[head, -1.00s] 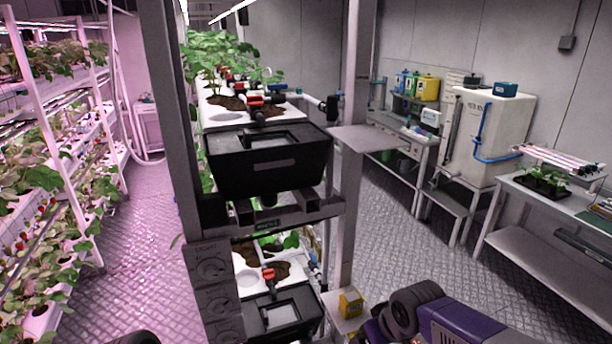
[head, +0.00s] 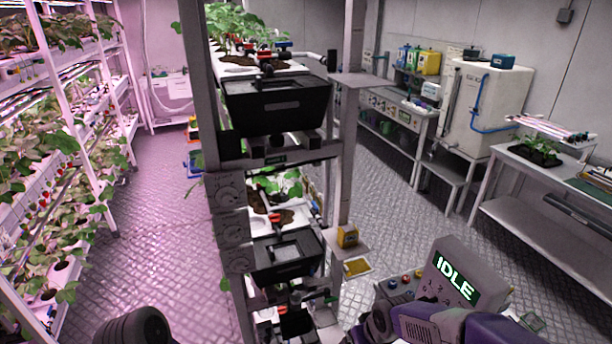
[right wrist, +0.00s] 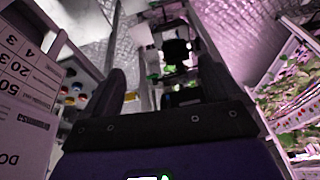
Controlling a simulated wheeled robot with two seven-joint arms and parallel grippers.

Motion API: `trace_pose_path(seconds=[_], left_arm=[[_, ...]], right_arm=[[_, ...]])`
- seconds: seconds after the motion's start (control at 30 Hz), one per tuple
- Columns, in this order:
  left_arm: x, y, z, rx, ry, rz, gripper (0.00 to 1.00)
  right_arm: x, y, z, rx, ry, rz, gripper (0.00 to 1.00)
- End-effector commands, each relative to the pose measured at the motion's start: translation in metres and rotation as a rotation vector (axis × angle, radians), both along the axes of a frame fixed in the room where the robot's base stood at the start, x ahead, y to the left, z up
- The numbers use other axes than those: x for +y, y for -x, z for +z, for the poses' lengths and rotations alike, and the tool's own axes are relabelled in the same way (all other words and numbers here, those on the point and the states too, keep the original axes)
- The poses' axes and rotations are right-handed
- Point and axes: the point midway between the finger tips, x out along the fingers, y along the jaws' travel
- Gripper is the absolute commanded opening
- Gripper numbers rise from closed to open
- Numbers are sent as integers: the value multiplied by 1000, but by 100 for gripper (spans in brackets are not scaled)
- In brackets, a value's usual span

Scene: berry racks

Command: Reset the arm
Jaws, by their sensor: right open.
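My right gripper (right wrist: 165,85) is open in the right wrist view. Its two dark fingers stand apart with nothing between them. In the head view my purple right arm (head: 435,325) is low at the right, in front of a grey console (head: 452,270) whose green screen reads IDLE. I cannot make out the right fingertips in the head view. A dark ribbed part of my left arm (head: 135,327) shows at the bottom left edge; the left gripper is out of frame.
A tall rack (head: 345,150) with black bins (head: 275,110) and plants stands in the middle. Berry shelves (head: 85,130) line the left. A white tank (head: 490,100) and a bench (head: 570,215) stand at the right. Metal floor (head: 400,215) is open right of the rack.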

Motion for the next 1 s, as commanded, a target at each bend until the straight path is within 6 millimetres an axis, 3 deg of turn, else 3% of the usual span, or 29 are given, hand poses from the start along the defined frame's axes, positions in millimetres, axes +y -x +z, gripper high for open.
trace_pose_path(seconds=[0.03, 0.17, 0.3, 0.4, 0.5, 0.6, 0.7, 1.0], left_arm=[[0, 1, -12, 3, 1, -1, 43], [0, 2, -34, 3, 1, -1, 43], [0, 2, -64, 3, 1, -1, 43], [0, 2, -83, 2, 0, -1, 43], [0, 2, -99, 3, 1, -1, 43], [0, 2, -109, 3, 1, -1, 43], [0, 2, -113, 3, 1, -1, 43], [0, 2, -112, 2, 0, -1, 43]], right_arm=[[0, 6, -34, 31, -7, -14, 92], [3, 25, -118, 99, -48, -71, 92], [9, 65, -220, 193, -117, -168, 92], [15, 100, -282, 255, -172, -252, 92], [24, 134, -327, 309, -220, -336, 92], [31, 157, -352, 342, -255, -401, 92], [35, 169, -363, 357, -274, -438, 92], [36, 172, -364, 359, -280, -452, 92]])
